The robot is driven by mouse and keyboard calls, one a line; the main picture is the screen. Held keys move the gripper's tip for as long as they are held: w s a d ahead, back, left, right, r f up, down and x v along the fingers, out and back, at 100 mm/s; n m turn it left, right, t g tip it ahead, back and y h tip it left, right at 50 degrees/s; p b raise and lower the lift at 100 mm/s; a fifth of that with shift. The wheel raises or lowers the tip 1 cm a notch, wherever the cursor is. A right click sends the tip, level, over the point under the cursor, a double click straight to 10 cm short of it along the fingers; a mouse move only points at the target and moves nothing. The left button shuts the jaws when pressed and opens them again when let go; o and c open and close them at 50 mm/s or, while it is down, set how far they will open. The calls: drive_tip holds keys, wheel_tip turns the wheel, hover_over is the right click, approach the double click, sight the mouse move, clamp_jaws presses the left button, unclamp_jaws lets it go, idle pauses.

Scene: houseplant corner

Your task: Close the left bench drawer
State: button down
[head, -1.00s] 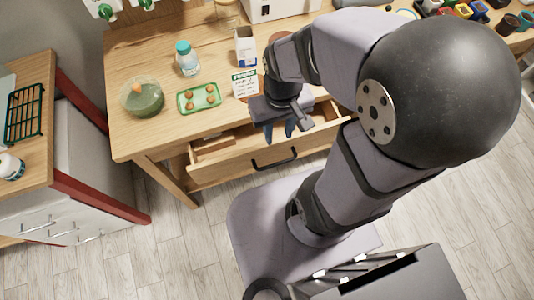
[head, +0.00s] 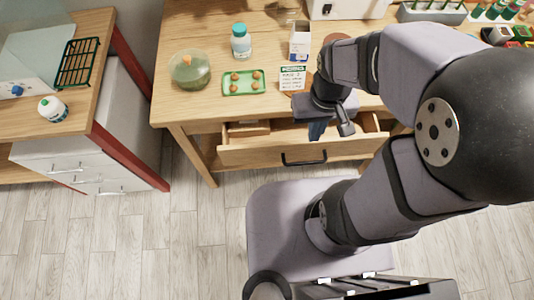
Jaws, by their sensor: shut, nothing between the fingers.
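The wooden bench drawer (head: 245,156) is pulled out from under the bench front. Its dark bar handle (head: 304,158) is on the front panel, and part of the inside shows behind the panel. A wooden block-like item (head: 248,128) lies in its left part. My gripper (head: 316,131) is shut and empty, pointing down at the drawer, with its tips above the handle in the picture. Whether the fingers touch the drawer or hang over it, I cannot tell.
A side cabinet (head: 70,165) stands at left.

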drive_tip(key=s+a+f+m+t+h+p, duration=0.1)
drive_tip(key=s+a+f+m+t+h, duration=0.1)
drive_tip(key=a+m, duration=0.6)
drive_tip(key=s+a+f+m+t+h+p, duration=0.2)
drive_tip(key=s+a+f+m, duration=0.4)
drive_tip(key=a, duration=0.9)
drive_tip(key=f+m+t, duration=0.1)
drive_tip(key=f+m, duration=0.1)
drive_tip(key=shift+s+m+t+h, duration=0.2)
drive_tip(key=shift+m+t+h, duration=0.1)
drive_tip(key=shift+m+t, duration=0.1)
